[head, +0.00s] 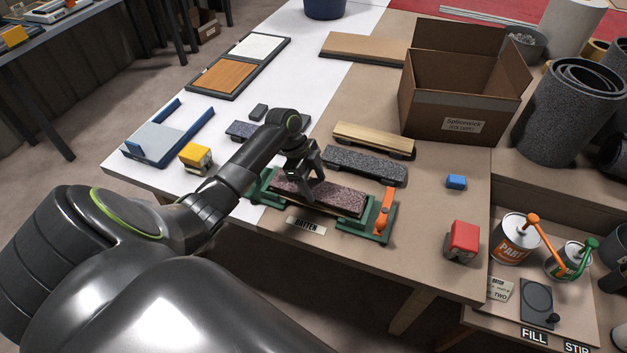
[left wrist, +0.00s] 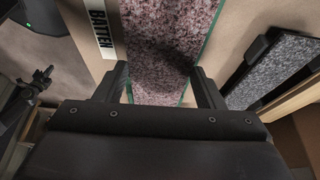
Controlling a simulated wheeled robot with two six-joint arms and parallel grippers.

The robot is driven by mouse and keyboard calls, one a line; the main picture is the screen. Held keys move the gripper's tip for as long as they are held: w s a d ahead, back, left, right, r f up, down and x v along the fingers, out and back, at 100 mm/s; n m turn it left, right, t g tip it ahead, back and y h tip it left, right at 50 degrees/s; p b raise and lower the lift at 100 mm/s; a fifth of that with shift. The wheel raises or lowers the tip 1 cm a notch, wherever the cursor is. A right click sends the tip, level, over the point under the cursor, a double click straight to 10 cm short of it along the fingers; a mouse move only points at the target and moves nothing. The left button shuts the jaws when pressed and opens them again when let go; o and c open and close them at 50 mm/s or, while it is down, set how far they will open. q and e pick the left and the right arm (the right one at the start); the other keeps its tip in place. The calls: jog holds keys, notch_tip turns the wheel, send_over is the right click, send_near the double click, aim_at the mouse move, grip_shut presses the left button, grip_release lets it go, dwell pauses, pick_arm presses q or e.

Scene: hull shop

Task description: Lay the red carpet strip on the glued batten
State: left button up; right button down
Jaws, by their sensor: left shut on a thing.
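The red carpet strip (head: 345,201), speckled dark red and white, lies lengthwise over the batten in a green jig (head: 378,236). A thin edge of the batten shows under its near side. I cannot tell whether the strip rests fully on it, and any glue is hidden. My left gripper (head: 307,193) is shut on the strip, left of its middle, from above. In the left wrist view the strip (left wrist: 168,62) runs between the two fingers (left wrist: 160,85), with the BATTEN label beside it. My right gripper does not show clearly in either view.
An orange lever (head: 384,212) stands at the jig's right end. Behind the jig lie a dark grey carpeted batten (head: 365,164) and a bare wooden one (head: 372,138). A red block (head: 462,240) stands to the right, a yellow one (head: 196,157) to the left. A cardboard box (head: 450,108) stands behind.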

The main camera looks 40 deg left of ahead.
pick_arm(q)
jog(key=shift+f, duration=0.7)
dwell(0.9)
jog(key=o, duration=1.1)
jog(key=shift+c, duration=0.2)
notch_tip(320, 180, up, 7)
jog(key=p, duration=0.6)
jog(key=shift+r, duration=0.1)
